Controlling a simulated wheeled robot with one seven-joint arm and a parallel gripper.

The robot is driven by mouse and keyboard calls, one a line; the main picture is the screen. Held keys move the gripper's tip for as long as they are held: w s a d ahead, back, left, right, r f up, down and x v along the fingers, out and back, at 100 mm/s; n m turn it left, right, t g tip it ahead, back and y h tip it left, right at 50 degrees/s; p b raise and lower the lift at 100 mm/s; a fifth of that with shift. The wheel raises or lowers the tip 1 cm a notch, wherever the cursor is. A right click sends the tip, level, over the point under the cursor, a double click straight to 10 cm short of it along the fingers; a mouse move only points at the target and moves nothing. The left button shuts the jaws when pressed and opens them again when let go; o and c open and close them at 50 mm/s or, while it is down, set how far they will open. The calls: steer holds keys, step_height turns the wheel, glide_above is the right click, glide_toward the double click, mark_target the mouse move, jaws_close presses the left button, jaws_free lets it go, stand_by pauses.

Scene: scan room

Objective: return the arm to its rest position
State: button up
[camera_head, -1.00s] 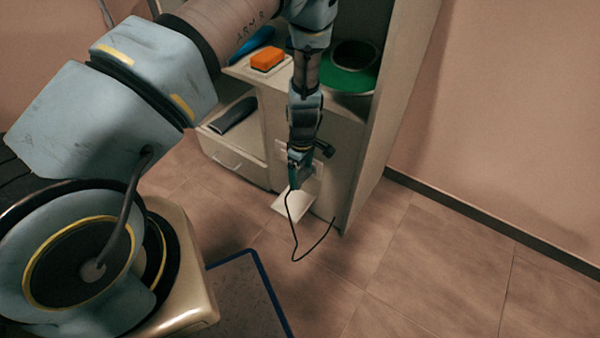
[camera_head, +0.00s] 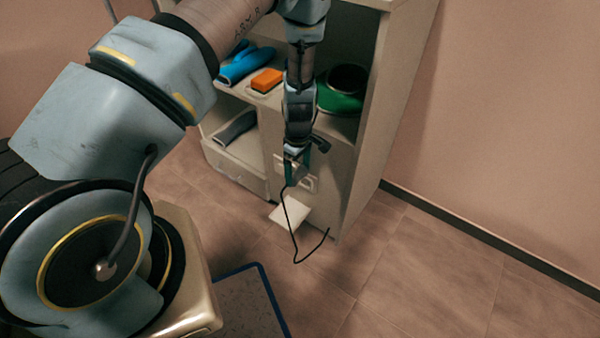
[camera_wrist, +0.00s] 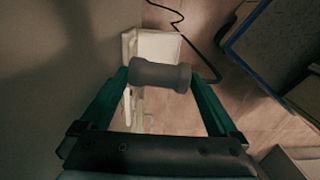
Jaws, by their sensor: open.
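My gripper (camera_head: 294,180) hangs at the end of my arm, pointing down in front of the cabinet's lower front. The wrist view shows its two green fingers (camera_wrist: 160,82) spread apart. A grey, spool-shaped piece (camera_wrist: 160,75) shows between the fingertips there; I cannot tell whether it touches them. My arm reaches from the left across the top of the head view, its upper part cut off by the frame.
The cabinet (camera_head: 345,195) holds an orange block (camera_head: 267,80), a blue item (camera_head: 246,64) and a green round container (camera_head: 338,99). A white flap (camera_head: 290,209) and a black cable (camera_head: 291,235) are below my gripper. The floor (camera_head: 420,270) at right is clear.

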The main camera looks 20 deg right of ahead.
steer(key=shift+a, duration=0.15)
step_height(320, 180, up, 2)
steer(key=shift+r+p, duration=0.1)
steer(key=shift+p, duration=1.05)
steer(key=w+a+r+m+h, duration=0.1)
steer(key=w+a+r, duration=0.2)
steer(key=a+r, duration=0.55)
steer(key=w+a+r+m, duration=0.25)
steer(key=a+r, duration=0.25)
steer(key=r, duration=0.6)
steer(key=s+a+r+m+t, duration=0.15)
steer(key=s+a+r, duration=0.25)
steer(key=a+r, duration=0.4)
steer(key=s+a+r+m, duration=0.25)
steer(key=a+r, duration=0.45)
steer(key=a, duration=0.4)
step_height(320, 180, up, 14)
steer(key=p, duration=1.3)
steer(key=shift+s+d+f, duration=0.2)
steer(key=shift+s, duration=0.2)
steer(key=shift+n, duration=0.25)
steer(key=shift+c, duration=0.4)
